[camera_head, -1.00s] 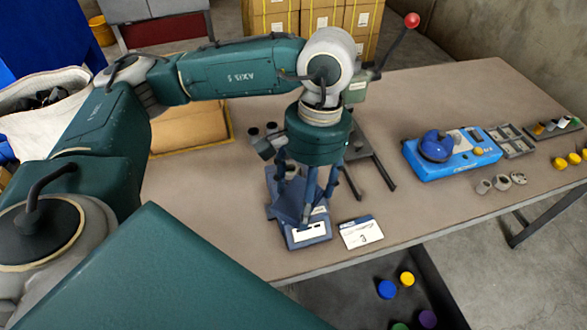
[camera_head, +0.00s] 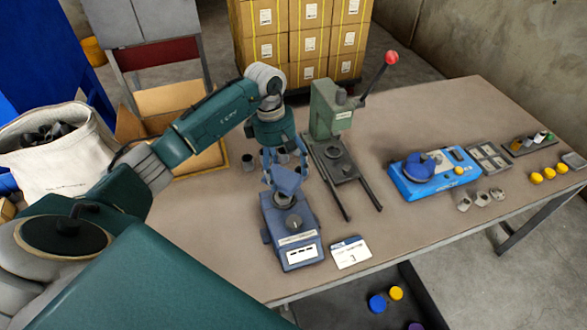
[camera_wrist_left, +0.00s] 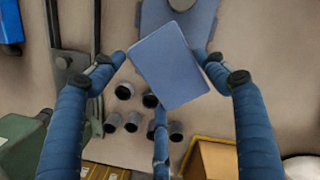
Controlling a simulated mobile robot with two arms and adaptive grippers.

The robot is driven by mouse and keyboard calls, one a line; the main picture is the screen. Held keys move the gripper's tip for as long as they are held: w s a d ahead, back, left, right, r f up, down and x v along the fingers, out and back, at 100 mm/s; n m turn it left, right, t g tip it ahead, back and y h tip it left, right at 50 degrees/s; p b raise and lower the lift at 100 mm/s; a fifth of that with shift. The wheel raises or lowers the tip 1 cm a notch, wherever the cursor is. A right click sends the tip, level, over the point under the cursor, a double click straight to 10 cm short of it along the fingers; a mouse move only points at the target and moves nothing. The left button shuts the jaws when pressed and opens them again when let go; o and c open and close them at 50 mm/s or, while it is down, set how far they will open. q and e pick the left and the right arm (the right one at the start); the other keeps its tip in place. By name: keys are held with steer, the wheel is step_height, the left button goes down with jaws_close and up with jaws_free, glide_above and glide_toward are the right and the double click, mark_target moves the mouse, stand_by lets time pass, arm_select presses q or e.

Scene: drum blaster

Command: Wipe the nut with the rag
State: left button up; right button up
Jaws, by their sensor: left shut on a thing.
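My left gripper (camera_head: 285,172) points down over the table, just behind a blue-grey bench device (camera_head: 300,250). It is shut on a flat blue rag (camera_wrist_left: 170,68), which shows between the fingers in the left wrist view; the gripper also shows there (camera_wrist_left: 165,75). In the head view the rag (camera_head: 286,180) is a small blue patch under the fingers. A round grey metal piece (camera_head: 291,221), which looks like the nut, sits on top of the device, in front of the gripper. Its exact shape is too small to tell. My right gripper is not in view.
A green press (camera_head: 328,110) with a red-knobbed lever stands close right of the gripper. Several dark cylinders, one (camera_head: 248,162) at left, stand near the gripper. A card (camera_head: 350,252) lies beside the device. A blue box (camera_head: 430,175) stands farther right.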

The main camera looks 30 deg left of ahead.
arm_select(q)
steer(key=shift+f+b, duration=1.3)
steer(key=shift+f, duration=1.25)
steer(key=shift+f+b, duration=0.4)
steer(key=shift+b, duration=0.1)
steer(key=shift+d, duration=0.15)
steer(key=shift+d, duration=1.05)
steer(key=shift+a, duration=0.15)
steer(key=shift+a+b, duration=0.65)
steer(key=shift+a, duration=0.75)
steer(key=shift+a+b, duration=0.3)
steer(key=shift+a, duration=0.4)
